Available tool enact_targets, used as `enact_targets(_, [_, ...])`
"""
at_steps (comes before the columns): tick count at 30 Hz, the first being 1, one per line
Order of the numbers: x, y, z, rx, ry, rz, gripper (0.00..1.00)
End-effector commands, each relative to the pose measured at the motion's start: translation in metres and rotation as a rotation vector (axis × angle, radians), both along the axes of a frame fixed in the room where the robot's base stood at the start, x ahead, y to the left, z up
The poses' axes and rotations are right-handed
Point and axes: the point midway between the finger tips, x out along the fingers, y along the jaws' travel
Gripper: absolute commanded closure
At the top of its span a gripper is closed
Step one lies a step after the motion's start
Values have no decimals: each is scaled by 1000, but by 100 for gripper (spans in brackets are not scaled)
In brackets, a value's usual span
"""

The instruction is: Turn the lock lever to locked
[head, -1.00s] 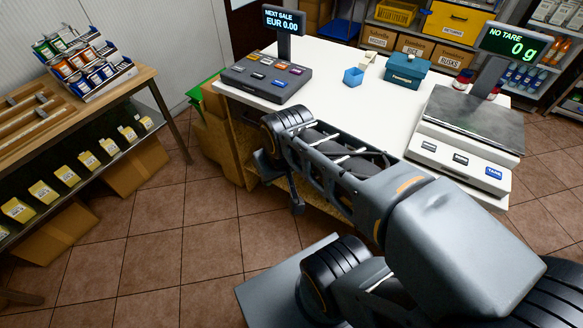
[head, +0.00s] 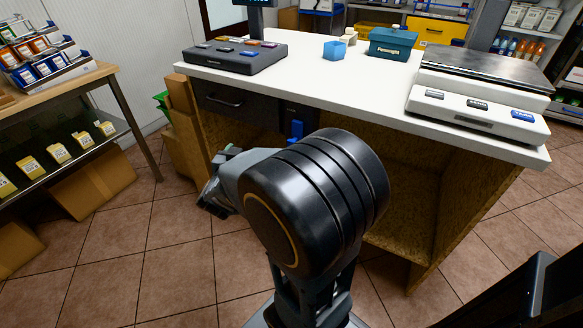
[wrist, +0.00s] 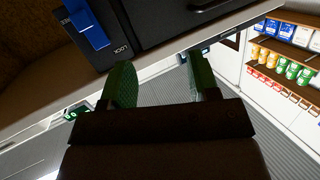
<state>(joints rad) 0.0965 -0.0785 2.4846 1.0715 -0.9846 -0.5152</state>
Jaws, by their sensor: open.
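The blue lock lever (head: 297,130) sits on a dark panel (head: 300,112) under the white counter, partly hidden behind my arm in the head view. In the wrist view the blue lever (wrist: 88,25) is at the upper left, on a dark plate lettered "LOCK". My gripper (wrist: 161,80) is open and empty, its two green fingers apart. The lever lies beyond and to the left of the left finger in the wrist view, with no contact visible.
A dark drawer with a handle (head: 222,101) is left of the panel. The tiled floor in front is clear.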

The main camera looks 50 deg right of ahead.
Motion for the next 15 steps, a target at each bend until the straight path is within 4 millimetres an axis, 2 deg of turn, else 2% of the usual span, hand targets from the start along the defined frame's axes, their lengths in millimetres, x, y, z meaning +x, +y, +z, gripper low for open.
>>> enact_targets(1, [-10,-11,-27,-35,6,-82,45])
enact_targets(4, [-29,-25,-42,-99,19,-219,45])
enact_targets(9, [-49,-37,-53,-164,43,-354,45])
enact_targets(15, [-51,-59,-55,-183,49,-399,45])
